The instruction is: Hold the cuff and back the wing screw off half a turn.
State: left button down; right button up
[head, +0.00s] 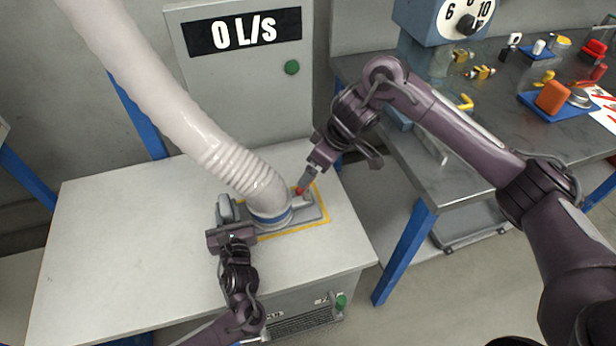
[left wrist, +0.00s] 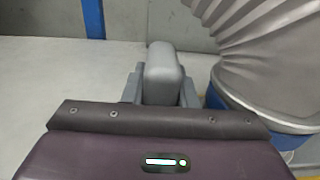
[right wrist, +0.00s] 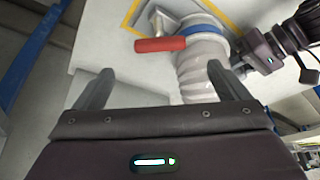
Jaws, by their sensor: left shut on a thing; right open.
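The cuff (head: 262,194) is the grey end of a ribbed white hose and stands on a blue-ringed fitting on the bench. In the left wrist view its flared, ribbed side (left wrist: 262,50) is at the right. My left gripper (head: 227,212) is shut on a rounded grey grip (left wrist: 163,72) at the cuff's left side. The wing screw (right wrist: 160,44) has a red bar and sits beside the cuff; in the head view only a small red part (head: 299,190) shows. My right gripper (right wrist: 160,75) is open just short of the red bar, with nothing between its fingers.
A yellow outline (head: 327,212) surrounds the fitting on the pale bench (head: 120,235). Behind stands a grey cabinet with a "0 L/S" display (head: 243,32) and a green button (head: 291,67). A dark table (head: 400,130) at the right holds a blue dial box and small parts. The bench's left side is clear.

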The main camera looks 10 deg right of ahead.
aim_at(306, 190)
jog(key=x, duration=0.7)
jog(key=shift+w+a+f, duration=0.1)
jog(key=shift+a+f, duration=0.05)
jog(key=shift+f, duration=0.15)
jog(key=shift+c, duration=0.4)
jog(key=c, duration=0.9)
jog(key=shift+n, duration=0.3)
